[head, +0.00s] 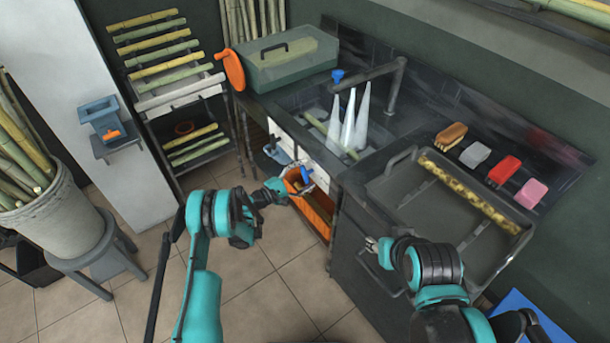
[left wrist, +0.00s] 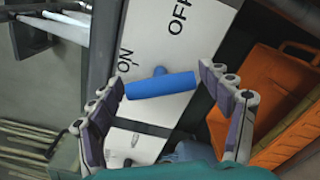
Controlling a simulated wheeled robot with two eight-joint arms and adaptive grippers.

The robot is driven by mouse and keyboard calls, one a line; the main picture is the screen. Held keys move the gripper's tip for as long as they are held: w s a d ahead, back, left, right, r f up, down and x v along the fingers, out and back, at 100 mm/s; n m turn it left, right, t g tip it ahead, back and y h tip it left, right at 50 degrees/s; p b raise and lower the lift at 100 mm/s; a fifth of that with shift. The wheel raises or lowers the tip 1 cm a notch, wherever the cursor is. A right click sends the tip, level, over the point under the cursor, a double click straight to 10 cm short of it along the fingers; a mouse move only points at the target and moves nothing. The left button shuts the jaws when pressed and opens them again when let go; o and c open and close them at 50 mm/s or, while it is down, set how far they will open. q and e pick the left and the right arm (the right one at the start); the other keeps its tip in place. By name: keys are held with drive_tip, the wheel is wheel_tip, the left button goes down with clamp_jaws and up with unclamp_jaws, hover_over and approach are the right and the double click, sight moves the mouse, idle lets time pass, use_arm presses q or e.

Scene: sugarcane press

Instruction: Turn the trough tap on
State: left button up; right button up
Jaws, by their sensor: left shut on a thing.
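The blue tap handle (left wrist: 160,86) is a short bar on a white panel (left wrist: 185,45) marked ON and OFF. In the left wrist view it lies across between my left fingers (left wrist: 168,92), its left end close to the word ON. OFF is farther up the panel. In the head view my left gripper (head: 300,184) is at the front of the sink unit, shut on the blue handle (head: 306,174). The grey trough tap spout (head: 390,82) stands over the dark trough. My right gripper (head: 371,243) is by the cabinet front; its finger gap is unclear.
White cones (head: 349,125) stand in the trough. An orange bin (left wrist: 265,95) sits close beside the left fingers, under the counter. A tray (head: 400,195) with a cane piece is on the right counter. Cane bucket (head: 60,225) and stool stand left. The tiled floor between is clear.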

idle(0.3)
use_arm(q)
drive_tip(key=o, duration=1.2)
drive_tip(key=shift+c, duration=0.2)
drive_tip(key=v, duration=0.7)
drive_tip(key=shift+a, duration=0.15)
drive_tip(key=shift+s, duration=0.15)
